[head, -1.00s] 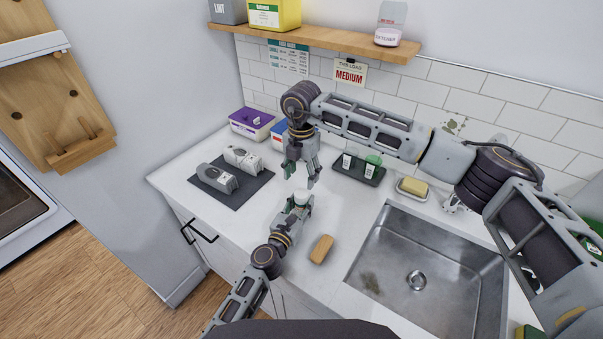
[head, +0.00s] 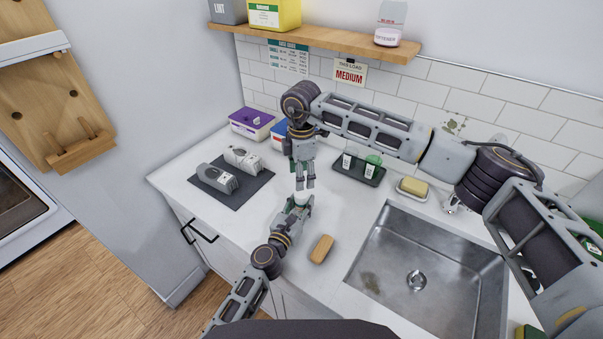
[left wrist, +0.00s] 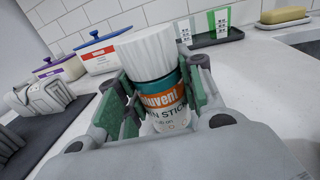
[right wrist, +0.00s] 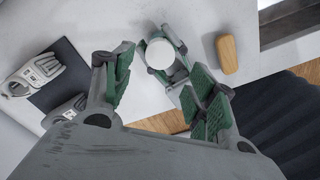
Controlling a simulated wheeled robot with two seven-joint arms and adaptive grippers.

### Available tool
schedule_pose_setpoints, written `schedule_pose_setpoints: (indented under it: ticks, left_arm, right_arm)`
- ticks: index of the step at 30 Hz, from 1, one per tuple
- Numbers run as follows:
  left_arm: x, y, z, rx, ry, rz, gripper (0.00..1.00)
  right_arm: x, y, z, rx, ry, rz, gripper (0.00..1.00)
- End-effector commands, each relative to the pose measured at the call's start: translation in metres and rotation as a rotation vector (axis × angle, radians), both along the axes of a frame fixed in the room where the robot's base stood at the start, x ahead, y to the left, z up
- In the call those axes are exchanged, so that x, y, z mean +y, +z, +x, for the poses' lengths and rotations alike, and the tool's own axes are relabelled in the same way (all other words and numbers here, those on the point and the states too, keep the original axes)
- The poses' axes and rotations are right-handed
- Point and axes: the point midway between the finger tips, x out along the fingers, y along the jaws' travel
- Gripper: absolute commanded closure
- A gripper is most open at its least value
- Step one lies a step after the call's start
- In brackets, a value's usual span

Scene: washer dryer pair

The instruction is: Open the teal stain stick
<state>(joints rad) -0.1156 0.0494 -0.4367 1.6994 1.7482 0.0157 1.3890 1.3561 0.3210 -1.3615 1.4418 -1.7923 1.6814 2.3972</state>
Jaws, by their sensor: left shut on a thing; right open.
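The teal stain stick (left wrist: 168,103) stands upright in my left gripper (left wrist: 160,100), its white ribbed cap (left wrist: 148,52) on top and its label facing the left wrist camera. My left gripper is shut on its body, low over the counter, and also shows in the head view (head: 299,208). My right gripper (head: 305,184) points down just above the cap, its fingers apart and empty. In the right wrist view the round white cap top (right wrist: 160,53) lies beyond the open right fingers (right wrist: 165,95), not between them.
A wooden block (head: 321,249) lies on the counter right of my left gripper, beside the sink (head: 425,270). A dark mat (head: 228,190) with two grey devices is at left. A black tray (head: 358,172) and a soap dish (head: 411,191) stand behind.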

Motion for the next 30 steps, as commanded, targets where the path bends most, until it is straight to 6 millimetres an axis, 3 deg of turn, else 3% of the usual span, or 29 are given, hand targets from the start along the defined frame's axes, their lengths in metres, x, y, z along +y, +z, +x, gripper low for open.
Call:
schedule_pose_setpoints:
  ticks: [20,30]
  left_arm:
    - [0.0,0.0,0.0,0.0,0.0,0.0,1.0]
    - [0.0,0.0,0.0,0.0,0.0,0.0,1.0]
  right_arm:
    - [0.0,-0.001,0.0,0.0,-0.065,0.0,0.43]
    - [0.0,-0.024,-0.001,0.002,-0.065,-0.001,0.43]
